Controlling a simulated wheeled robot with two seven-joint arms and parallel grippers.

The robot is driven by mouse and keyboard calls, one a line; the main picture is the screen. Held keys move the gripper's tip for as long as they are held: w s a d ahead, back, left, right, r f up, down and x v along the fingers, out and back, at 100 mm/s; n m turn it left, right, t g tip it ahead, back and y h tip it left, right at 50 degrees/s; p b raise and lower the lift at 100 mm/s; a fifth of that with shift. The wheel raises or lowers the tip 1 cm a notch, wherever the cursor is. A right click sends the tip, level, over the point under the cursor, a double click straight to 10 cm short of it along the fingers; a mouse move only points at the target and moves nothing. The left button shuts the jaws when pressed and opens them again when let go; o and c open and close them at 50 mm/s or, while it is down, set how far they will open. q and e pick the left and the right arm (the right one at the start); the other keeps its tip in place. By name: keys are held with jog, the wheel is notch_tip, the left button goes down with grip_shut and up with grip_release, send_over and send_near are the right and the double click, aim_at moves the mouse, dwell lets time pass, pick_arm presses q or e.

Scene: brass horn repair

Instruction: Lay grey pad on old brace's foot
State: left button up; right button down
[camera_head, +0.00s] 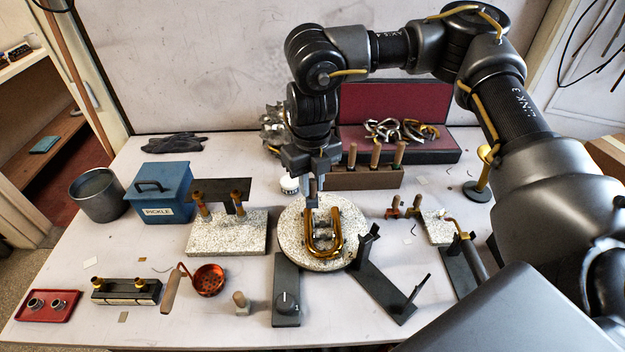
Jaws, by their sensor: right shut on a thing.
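My right gripper (313,180) comes down from above, shut on the wooden-handled grey pad (312,195), held upright. The pad's dark lower end is over or at the upper left leg of a brass U-shaped tube (338,246); I cannot tell whether it touches. The tube lies on a round speckled turntable (290,238). The old brace shows as small silvery parts (321,243) between the tube's legs; its foot is too small to tell apart. My left gripper is not in view.
A wooden rack (365,180) with several handled tools stands behind the turntable. A speckled block with pegs (228,238) and a blue pickle box (160,190) are to the left.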

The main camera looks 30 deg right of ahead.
aim_at(312, 203)
jog(key=shift+f+b, duration=1.65)
jog(key=shift+f, duration=1.4)
jog(key=shift+f, duration=0.45)
jog(key=c, duration=1.2)
grip_release()
jog(key=shift+o, duration=0.3)
jog(key=o, duration=0.4)
jog(key=shift+r, duration=0.2)
notch_tip(312, 203, up, 7)
jog(key=p, duration=0.6)
jog(key=shift+f+p, duration=0.1)
jog(key=shift+p, duration=0.2)
